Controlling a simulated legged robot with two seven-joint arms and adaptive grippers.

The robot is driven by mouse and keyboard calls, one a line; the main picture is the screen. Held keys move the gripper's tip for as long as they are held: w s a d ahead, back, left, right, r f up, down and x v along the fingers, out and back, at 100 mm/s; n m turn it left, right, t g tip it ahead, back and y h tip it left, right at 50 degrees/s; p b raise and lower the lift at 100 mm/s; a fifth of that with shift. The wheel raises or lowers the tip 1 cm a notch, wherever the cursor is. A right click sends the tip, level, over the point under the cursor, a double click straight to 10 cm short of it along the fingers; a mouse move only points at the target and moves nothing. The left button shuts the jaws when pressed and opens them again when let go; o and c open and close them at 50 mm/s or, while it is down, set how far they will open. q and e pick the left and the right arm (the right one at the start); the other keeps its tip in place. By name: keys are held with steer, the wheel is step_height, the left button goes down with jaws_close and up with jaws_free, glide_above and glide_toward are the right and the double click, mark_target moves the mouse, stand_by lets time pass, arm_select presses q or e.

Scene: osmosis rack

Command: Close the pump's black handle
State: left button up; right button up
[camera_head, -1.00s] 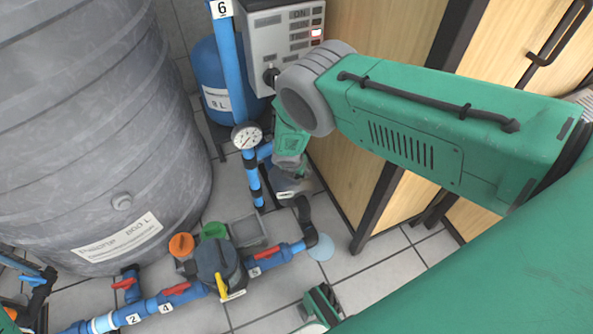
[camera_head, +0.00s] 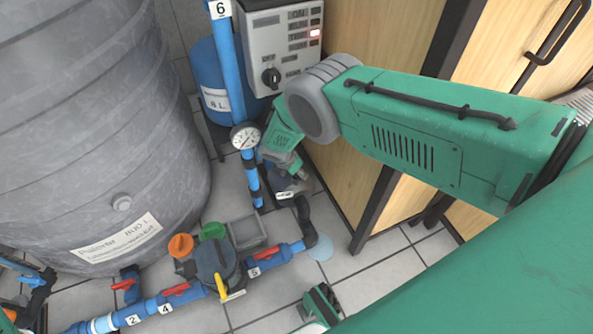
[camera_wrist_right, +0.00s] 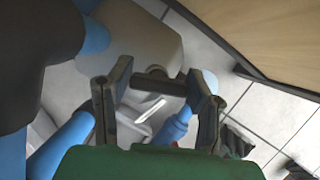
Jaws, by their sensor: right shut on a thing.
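The pump (camera_head: 287,187) stands low on the floor beside the wooden cabinet, partly hidden by my right gripper (camera_head: 296,171), which is at its top. In the right wrist view, my right gripper (camera_wrist_right: 160,78) has its two dark fingers at either end of a short black handle (camera_wrist_right: 165,86), shut on it. The handle lies crosswise between the fingers, above a beige-grey body (camera_wrist_right: 145,45). In the head view the handle is too small and covered to make out.
A large grey tank (camera_head: 90,120) fills the left. A control box (camera_head: 283,45) with a black knob hangs above a blue tank (camera_head: 215,85). A blue vertical pipe with a gauge (camera_head: 245,136) stands left of my wrist. Blue pipes with red-handled valves (camera_head: 175,289) cross the floor.

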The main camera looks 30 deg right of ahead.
steer(key=shift+w+r, duration=0.1)
steer(key=shift+w, duration=0.1)
steer(key=o, duration=1.2)
steer(key=shift+c, duration=0.2)
steer(key=shift+s, duration=0.1)
steer(key=shift+a, duration=0.1)
steer(key=v, duration=1.1)
steer(key=shift+a+r, duration=0.2)
steer(key=shift+r, duration=0.15)
